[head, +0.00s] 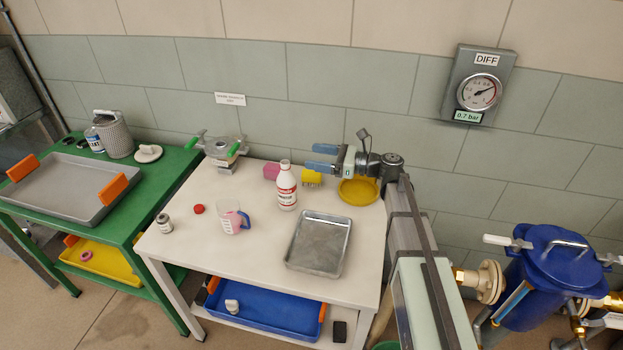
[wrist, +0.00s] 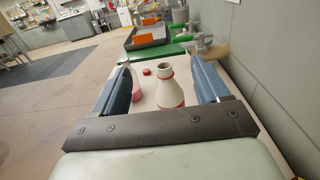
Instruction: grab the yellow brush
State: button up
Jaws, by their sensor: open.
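The yellow brush (head: 312,178), a small block with dark marks along its top, sits on the white table near the wall. It is just right of a white bottle with a red label (head: 286,188) and left of a round yellow dish (head: 358,191). My gripper (head: 313,157) is open, its blue fingers pointing left, and appears just above and behind the brush in the head view. In the wrist view nothing is held between the fingers (wrist: 160,66); the bottle (wrist: 170,92) shows in the gap beyond. I cannot make out the brush there.
A pink block (head: 271,171) stands left of the bottle. A jug with a blue handle (head: 233,222), a red cap (head: 198,209), a small jar (head: 164,223) and a metal tray (head: 318,244) are on the table. A valve fitting (head: 224,151) with green handles stands at its back left.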

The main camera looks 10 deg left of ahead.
jog(key=n+h, duration=0.2)
jog(key=h, duration=1.4)
send_over(312, 173)
jog(key=d, duration=0.2)
jog(key=f, duration=0.6)
jog(key=a+f, duration=0.1)
jog(key=f, duration=0.5)
jog(key=a+f, duration=0.1)
jog(key=f, duration=0.5)
jog(key=shift+w+a+f, duration=0.1)
jog(key=c, duration=1.1)
